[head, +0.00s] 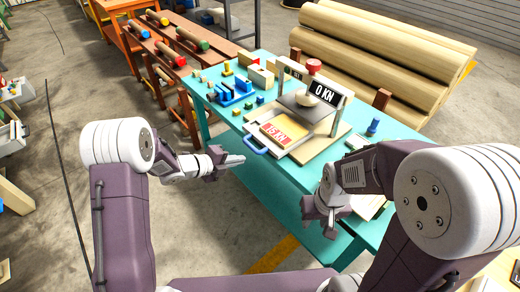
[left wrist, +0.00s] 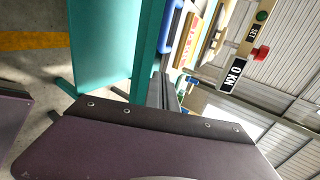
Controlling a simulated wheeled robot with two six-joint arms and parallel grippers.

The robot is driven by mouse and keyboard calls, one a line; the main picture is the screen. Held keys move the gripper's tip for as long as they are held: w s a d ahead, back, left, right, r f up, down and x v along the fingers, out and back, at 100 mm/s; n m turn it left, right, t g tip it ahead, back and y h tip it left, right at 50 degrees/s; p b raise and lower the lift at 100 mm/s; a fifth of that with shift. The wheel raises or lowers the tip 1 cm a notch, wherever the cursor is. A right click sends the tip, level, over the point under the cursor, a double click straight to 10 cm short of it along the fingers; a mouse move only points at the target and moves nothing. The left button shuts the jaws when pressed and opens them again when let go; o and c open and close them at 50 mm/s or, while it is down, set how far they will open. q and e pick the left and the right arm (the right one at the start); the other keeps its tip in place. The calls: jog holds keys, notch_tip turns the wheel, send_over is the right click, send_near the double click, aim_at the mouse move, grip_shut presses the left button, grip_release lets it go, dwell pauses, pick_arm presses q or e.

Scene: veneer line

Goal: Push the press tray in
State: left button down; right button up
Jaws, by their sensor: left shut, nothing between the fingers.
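The press (head: 325,92) stands on the teal table, with a "0 KN" display and a red knob on top. Its press tray (head: 262,130) sticks out at the front towards me, with a yellowish sheet and a red "15 KN" label on it. The tray's blue handle (head: 256,146) faces my left gripper (head: 238,160), which is shut and empty, just left of the handle and apart from it. In the left wrist view the display (left wrist: 235,72) and blue handle (left wrist: 168,32) show sideways. My right gripper (head: 328,207) is by the table's front edge; its fingers are unclear.
The teal table (head: 290,172) also carries a blue block rack (head: 235,92), small blocks and a blue peg (head: 372,127). Large rolls (head: 385,50) lie behind it. A brown bench (head: 170,48) stands at the back left. Open floor lies left of the table.

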pick_arm(q)
send_near(272, 153)
jog(key=x, duration=0.5)
jog(key=shift+d+f+p, duration=0.15)
jog(key=shift+f+p, duration=0.15)
jog(key=shift+p, duration=0.05)
jog(key=shift+w+d, duration=0.25)
jog(key=shift+d, duration=0.15)
pick_arm(e)
jog(key=shift+s+d+r, duration=0.2)
jog(key=shift+s+r, duration=0.15)
